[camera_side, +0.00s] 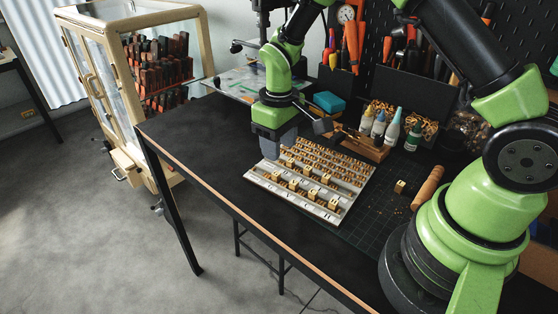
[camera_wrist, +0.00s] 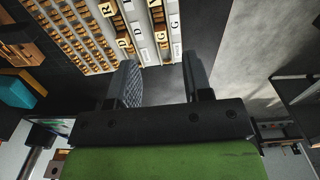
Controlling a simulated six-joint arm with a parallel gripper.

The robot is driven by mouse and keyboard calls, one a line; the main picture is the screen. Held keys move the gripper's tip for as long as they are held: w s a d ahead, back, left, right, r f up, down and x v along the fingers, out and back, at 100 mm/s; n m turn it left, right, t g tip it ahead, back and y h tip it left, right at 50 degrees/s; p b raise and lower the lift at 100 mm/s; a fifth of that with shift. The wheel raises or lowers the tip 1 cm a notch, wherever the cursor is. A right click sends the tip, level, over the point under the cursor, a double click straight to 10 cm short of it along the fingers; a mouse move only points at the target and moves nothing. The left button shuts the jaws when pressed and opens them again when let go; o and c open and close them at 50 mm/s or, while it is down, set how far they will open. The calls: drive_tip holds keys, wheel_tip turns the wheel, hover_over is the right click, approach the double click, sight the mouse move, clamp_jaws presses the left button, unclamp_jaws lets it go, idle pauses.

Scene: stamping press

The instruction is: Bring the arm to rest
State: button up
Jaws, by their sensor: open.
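My gripper (camera_side: 274,148) hangs at the left end of a pale tray (camera_side: 288,199) of small letter blocks on the dark bench. In the wrist view my gripper (camera_wrist: 162,72) shows two grey fingers spread apart with nothing between them. The tray also shows in the wrist view (camera_wrist: 146,38), just beyond the left finger, with letters such as R, D and G on its blocks. In the side view the gripper hides part of the tray's far left end. Whether the fingertips touch the tray or bench cannot be told.
Several small bottles (camera_side: 391,128) and a teal block (camera_side: 329,102) stand behind the tray. A wooden-handled tool (camera_side: 428,187) and a small brass block (camera_side: 400,186) lie to its right. The bench's front edge (camera_side: 238,211) is near. Bare bench (camera_side: 203,133) lies left of the gripper.

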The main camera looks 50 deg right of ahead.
drive_tip(key=s+r+m+t, duration=0.1)
drive_tip(key=s+r, duration=0.2)
drive_tip(key=r, duration=0.3)
drive_tip(key=s+a+r+m+t+y, duration=0.1)
drive_tip(key=s+r, duration=0.1)
drive_tip(key=r, duration=0.4)
drive_tip(key=s+r+m+t, duration=0.1)
drive_tip(key=s+r+t, duration=0.15)
drive_tip(key=r, duration=0.35)
drive_tip(key=s+a+r+m+t+y, duration=0.1)
drive_tip(key=s+r+m+t, duration=0.1)
drive_tip(key=s, duration=0.9)
drive_tip(key=shift+s+a+r+t, duration=0.2)
drive_tip(key=shift+s+r+t, duration=0.2)
drive_tip(key=shift+r, duration=0.45)
